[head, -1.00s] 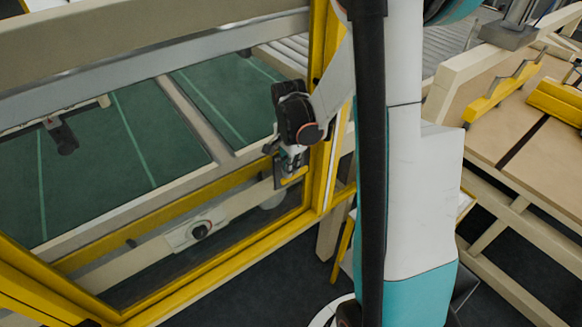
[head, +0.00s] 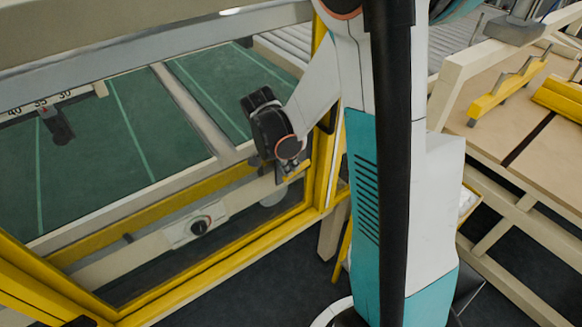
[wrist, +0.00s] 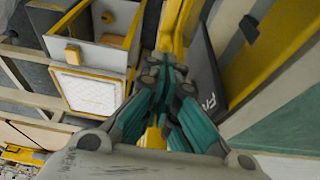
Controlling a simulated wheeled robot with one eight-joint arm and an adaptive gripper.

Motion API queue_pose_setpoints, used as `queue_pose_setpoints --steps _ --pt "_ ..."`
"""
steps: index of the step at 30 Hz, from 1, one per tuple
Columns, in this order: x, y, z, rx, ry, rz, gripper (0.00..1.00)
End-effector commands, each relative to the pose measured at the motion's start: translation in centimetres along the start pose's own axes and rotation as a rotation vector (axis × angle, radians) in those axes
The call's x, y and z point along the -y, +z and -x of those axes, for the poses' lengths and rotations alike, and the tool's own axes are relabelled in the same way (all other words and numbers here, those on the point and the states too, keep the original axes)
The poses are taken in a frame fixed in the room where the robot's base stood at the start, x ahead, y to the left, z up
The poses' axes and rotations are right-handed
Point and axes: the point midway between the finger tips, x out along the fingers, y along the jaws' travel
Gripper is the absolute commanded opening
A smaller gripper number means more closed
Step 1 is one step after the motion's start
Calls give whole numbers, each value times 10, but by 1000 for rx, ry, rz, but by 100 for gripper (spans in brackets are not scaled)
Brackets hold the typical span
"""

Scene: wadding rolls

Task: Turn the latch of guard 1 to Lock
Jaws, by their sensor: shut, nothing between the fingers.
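The guard is a clear panel in a yellow frame (head: 240,243), in the left half of the head view. My gripper (head: 287,172) is at the right side of this panel, by the yellow post, partly hidden behind my dark wrist. A small yellow bar shows beside its fingers, but I cannot tell whether it is the latch. In the wrist view my gripper (wrist: 167,75) has its teal fingers together and empty, in front of a yellow upright (wrist: 172,30). A dark plate (wrist: 204,80) with pale lettering stands just right of the fingers. The latch's position cannot be made out.
A white box with a black knob (head: 200,227) sits behind the panel, with a green surface (head: 120,150) beyond. An open grey bin (wrist: 95,60) is left of my fingers in the wrist view.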

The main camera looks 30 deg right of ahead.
Motion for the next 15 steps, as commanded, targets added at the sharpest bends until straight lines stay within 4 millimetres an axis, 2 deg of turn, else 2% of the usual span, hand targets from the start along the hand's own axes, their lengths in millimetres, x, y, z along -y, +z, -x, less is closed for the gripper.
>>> queue_pose_setpoints --steps 3,15 --pt "0 9 -10 -106 -2 7 0" --pt "1 21 -27 -488 -4 4 0"
